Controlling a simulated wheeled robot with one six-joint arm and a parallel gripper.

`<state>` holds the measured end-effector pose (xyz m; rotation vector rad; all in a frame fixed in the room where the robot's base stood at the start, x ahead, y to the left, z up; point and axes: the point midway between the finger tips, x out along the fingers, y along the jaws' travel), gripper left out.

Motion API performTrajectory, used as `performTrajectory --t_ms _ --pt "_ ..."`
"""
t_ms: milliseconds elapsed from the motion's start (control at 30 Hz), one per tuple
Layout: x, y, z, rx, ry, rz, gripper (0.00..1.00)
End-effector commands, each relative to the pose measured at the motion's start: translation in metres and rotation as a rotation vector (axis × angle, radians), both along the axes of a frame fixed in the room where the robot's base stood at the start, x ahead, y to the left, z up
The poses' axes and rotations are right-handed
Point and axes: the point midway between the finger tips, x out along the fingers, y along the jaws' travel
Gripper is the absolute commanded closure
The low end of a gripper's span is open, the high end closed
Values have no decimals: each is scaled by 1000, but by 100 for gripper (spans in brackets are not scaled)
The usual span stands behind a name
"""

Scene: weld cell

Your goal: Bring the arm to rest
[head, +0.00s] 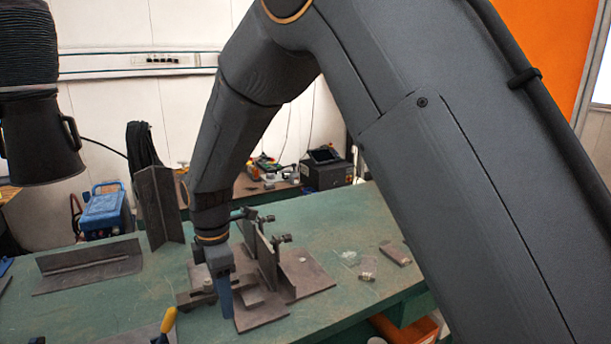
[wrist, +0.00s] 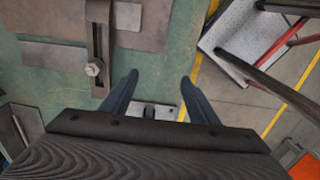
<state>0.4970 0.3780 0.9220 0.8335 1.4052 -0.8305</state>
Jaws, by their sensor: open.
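My arm reaches across the head view from the right and bends down over the green bench (head: 110,300). My gripper (head: 225,300) points down beside a welding fixture (head: 305,277) of dark steel plates with clamps, and overlaps part of it in this view. In the wrist view my gripper (wrist: 160,82) has its two fingers spread apart with nothing between them. Below the fingers are the bench's edge and the floor. A slotted steel clamp bar (wrist: 97,40) with a bolt lies left of the fingers. Whether a finger touches the fixture I cannot tell.
An angled steel piece (head: 158,205) stands upright and a T-shaped piece (head: 90,262) lies on the bench at left. A yellow-handled tool (head: 168,322) is at the front edge. A black extraction hose (head: 35,100) hangs upper left. A checkered metal plate (wrist: 235,45) is beyond the bench.

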Motion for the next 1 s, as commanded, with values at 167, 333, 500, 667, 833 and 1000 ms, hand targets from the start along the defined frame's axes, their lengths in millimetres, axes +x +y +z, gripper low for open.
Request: performTrajectory --t_ms 167,333,500,667,833,1000 --pt "6 -29 3 3 -3 -123 45" --pt "8 -62 7 5 -5 -270 45" --pt "8 -109 11 10 -9 -482 45" --pt "-1 -170 15 16 -14 -768 45" --pt "-33 -263 18 30 -22 -1242 45" --pt "-84 -338 16 44 -28 -1720 45"
